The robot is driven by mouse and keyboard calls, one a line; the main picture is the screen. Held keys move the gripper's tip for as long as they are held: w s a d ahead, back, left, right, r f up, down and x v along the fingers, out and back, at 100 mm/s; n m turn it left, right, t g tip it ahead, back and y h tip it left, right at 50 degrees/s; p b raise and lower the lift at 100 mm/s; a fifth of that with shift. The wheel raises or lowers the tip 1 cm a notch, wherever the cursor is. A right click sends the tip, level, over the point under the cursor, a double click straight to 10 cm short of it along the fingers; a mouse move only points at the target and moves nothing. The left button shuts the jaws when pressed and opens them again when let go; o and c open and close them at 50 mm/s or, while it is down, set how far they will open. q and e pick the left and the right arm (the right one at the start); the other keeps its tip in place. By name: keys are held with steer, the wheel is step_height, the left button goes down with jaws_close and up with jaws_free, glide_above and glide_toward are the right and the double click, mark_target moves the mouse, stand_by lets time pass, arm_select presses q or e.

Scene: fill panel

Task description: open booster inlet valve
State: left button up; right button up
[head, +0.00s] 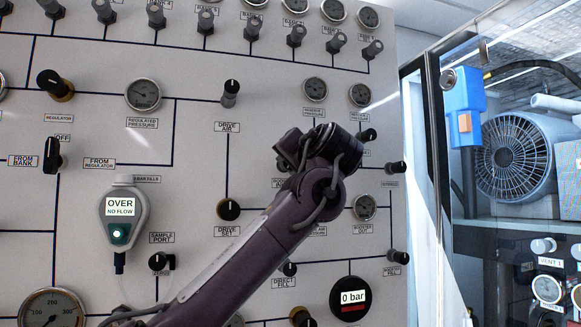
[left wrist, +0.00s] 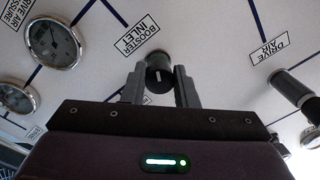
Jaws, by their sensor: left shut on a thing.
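The booster inlet valve is a black knob (left wrist: 159,77) with a white line, under the "BOOSTER INLET" label (left wrist: 137,34) in the left wrist view. My left gripper (left wrist: 160,88) has one finger on each side of the knob and is shut on it. In the head view my left gripper (head: 290,150) is at the panel, right of the "DRIVE AIR" knob (head: 231,92); my own wrist hides the booster inlet knob there. My right gripper is in neither view.
The white panel (head: 200,200) carries several other knobs and gauges close around my arm. A grey gas monitor (head: 122,215) reading "OVER NO FLOW" hangs at left. A "0 bar" display (head: 350,297) is below right. A glass-fronted cabinet with a fan (head: 515,155) stands at right.

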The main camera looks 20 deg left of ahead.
arm_select(q)
steer(key=shift+f+n, duration=0.25)
steer(key=shift+n, duration=0.65)
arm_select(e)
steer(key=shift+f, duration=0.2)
arm_select(q)
steer(key=shift+w, duration=0.1)
steer(key=o, duration=1)
steer(key=shift+r, duration=0.1)
steer(key=b+v, duration=0.3)
steer(key=v, duration=0.5)
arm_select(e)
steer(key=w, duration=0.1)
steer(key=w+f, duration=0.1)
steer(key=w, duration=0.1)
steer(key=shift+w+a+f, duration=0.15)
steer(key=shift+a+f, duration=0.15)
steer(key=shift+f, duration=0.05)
